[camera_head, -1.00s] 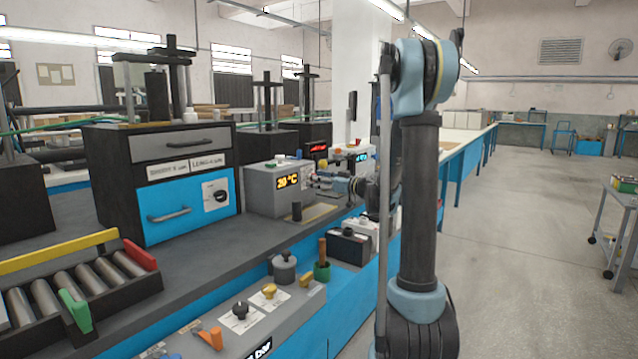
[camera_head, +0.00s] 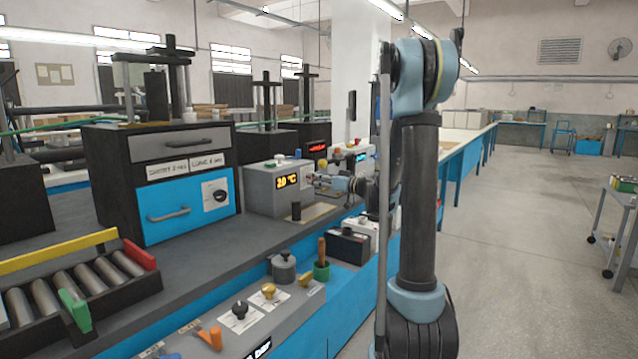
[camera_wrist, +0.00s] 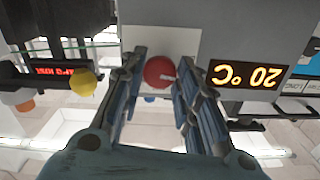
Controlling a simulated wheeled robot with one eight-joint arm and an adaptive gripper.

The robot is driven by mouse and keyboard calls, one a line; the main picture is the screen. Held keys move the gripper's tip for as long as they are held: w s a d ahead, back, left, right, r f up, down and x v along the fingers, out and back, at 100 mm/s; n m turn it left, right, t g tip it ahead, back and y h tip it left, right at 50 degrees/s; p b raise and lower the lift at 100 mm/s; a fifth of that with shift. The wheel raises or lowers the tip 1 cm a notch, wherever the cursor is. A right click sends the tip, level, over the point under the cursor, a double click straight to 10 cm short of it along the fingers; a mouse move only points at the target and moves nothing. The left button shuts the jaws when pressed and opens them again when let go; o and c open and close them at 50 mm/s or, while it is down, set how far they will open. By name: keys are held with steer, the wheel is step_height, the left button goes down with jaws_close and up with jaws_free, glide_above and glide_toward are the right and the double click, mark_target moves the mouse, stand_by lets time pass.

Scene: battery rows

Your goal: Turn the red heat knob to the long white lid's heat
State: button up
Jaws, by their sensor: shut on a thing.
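The red heat knob (camera_wrist: 158,72) is on the front of a grey heater box, between my gripper's fingers in the wrist view. My gripper (camera_wrist: 162,80) is shut on it, one finger on each side. The orange display (camera_wrist: 246,75) beside the knob appears upside down there and reads 20 °C. In the head view the grey box (camera_head: 262,190) stands on the bench with its lit display (camera_head: 288,181), and my gripper (camera_head: 318,181) reaches its front from the right. The knob is hidden there. I cannot pick out the long white lid.
A dark cabinet (camera_head: 115,165) with white labels (camera_head: 190,164) stands left of the box; the values are too small to read surely. A dark cylinder (camera_head: 296,211) stands in front of the box. A yellow knob (camera_wrist: 83,83) is beside my gripper.

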steer(key=m, duration=0.6)
steer(key=shift+m, duration=0.4)
steer(key=shift+w, duration=0.1)
stand_by(0.3)
steer(key=o, duration=1.1)
steer(key=v, duration=1.2)
steer(key=shift+f, duration=0.1)
steer(key=shift+a, duration=0.1)
